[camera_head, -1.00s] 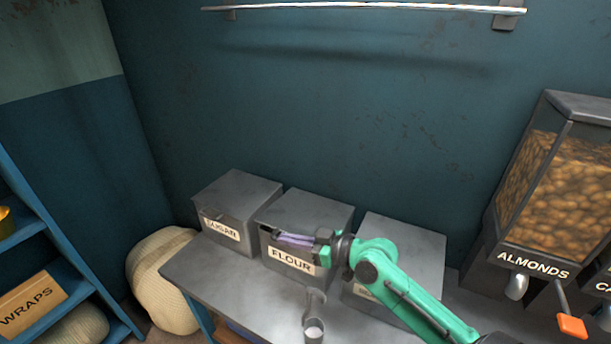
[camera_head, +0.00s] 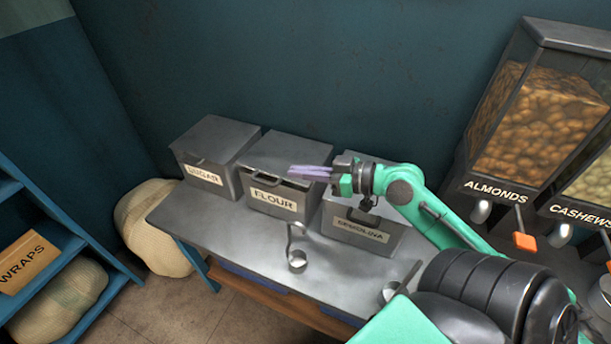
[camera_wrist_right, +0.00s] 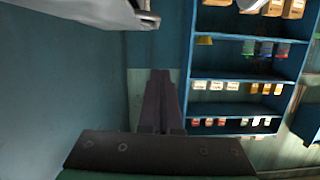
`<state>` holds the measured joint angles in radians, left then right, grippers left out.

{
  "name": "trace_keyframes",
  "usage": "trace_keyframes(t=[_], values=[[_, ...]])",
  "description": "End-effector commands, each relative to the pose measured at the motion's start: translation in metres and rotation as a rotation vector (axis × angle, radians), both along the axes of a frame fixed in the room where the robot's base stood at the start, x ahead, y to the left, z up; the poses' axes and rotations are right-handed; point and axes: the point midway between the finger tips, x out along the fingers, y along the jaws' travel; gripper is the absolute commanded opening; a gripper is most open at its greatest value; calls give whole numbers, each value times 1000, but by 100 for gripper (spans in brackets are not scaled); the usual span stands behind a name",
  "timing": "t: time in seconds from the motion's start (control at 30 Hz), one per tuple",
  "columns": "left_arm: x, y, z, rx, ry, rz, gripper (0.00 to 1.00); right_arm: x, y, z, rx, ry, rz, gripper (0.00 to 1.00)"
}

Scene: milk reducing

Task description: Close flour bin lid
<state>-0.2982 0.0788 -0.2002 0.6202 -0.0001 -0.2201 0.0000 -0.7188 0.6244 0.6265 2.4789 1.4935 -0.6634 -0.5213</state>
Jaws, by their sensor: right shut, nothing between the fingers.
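The grey flour bin (camera_head: 268,198), labelled FLOUR, stands on the metal table between two other bins. Its lid (camera_head: 292,150) is slightly raised at the front, with a dark gap under the front edge. My right gripper (camera_head: 292,171) is shut and empty, its purple fingers pointing left at the flour bin's front right, near the lid's front edge. I cannot tell whether they touch the lid. The fingers also show in the right wrist view (camera_wrist_right: 160,100), with a grey metal edge at upper left. My left gripper is not in view.
The sugar bin (camera_head: 205,176) stands left of the flour bin, the semolina bin (camera_head: 360,235) right, partly behind my right arm. A metal scoop (camera_head: 297,262) lies in front. Nut dispensers (camera_head: 540,125) stand at right, a blue shelf (camera_head: 60,240) at left.

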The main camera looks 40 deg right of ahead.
Motion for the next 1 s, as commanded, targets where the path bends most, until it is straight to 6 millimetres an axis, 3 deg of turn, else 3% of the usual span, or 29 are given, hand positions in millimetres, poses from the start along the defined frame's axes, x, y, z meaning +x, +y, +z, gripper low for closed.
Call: trace_keyframes(t=[0.2,0.47,1.0], values=[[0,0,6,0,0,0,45,-11,-8,5,-45,-8,2,0],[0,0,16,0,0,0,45,-7,-5,5,-108,-59,3,0],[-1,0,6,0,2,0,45,34,18,-4,-104,-69,-1,0]])
